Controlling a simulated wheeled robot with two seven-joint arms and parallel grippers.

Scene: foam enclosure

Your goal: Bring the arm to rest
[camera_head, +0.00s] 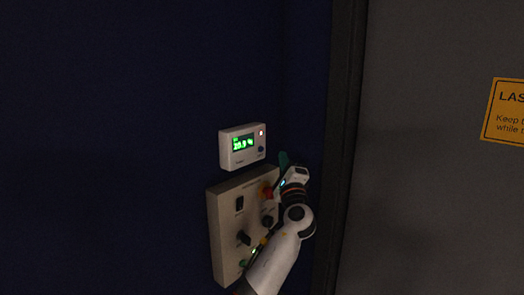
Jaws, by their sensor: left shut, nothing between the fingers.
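My left arm comes up from the bottom of the head view, in front of the right side of a pale control panel (226,228). My left gripper (284,160) is at the panel's upper right corner, its dark green tip pointing up. It is shut and empty. Whether it touches the panel or wall cannot be told. A red knob (267,191) sits just left of my wrist. My arm hides part of the panel's right side. My right gripper is not in view.
A white meter (229,160) with a lit green display is mounted above the panel on the dark blue wall (110,130). A dark vertical post (345,120) stands right of my gripper. Beyond it is a grey surface (430,200) with a yellow warning sign (505,112).

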